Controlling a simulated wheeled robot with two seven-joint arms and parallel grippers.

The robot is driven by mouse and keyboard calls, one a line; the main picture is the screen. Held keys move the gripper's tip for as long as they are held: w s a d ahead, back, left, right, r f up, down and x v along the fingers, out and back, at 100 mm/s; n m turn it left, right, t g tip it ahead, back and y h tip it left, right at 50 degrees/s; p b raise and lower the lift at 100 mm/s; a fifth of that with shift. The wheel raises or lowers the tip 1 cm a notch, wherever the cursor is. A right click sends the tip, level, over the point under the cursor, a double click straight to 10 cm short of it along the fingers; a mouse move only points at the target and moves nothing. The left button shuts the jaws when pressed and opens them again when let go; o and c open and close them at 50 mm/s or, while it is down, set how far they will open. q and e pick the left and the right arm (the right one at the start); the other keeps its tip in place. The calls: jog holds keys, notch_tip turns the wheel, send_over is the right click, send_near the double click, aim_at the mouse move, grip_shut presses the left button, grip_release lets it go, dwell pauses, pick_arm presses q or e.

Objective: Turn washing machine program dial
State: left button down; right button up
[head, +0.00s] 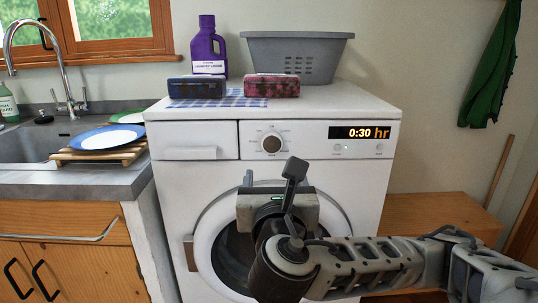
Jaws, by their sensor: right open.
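The white washing machine (370,180) stands in the middle of the head view. Its round program dial (272,143) sits on the front panel, with a brownish centre and small marks around it. The display (359,132) to the right of the dial reads "0:30 hr". My right gripper (271,176) is open and empty, just below the dial in the picture and in front of the round door (208,238). Its fingers point up toward the panel, and no contact with the dial shows. It hides much of the door. My left gripper is not in view.
On the machine stand a purple detergent bottle (207,45), a grey basket (295,58), a dark blue box (193,86) and a reddish patterned box (271,86). A counter (95,180) with sink and plates adjoins at left. A wooden bench (430,215) is at right.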

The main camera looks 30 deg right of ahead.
aim_at(272, 144)
jog(key=b+x, duration=0.1)
jog(key=x, duration=1.3)
jog(key=shift+w, duration=0.3)
jog(key=c, duration=1)
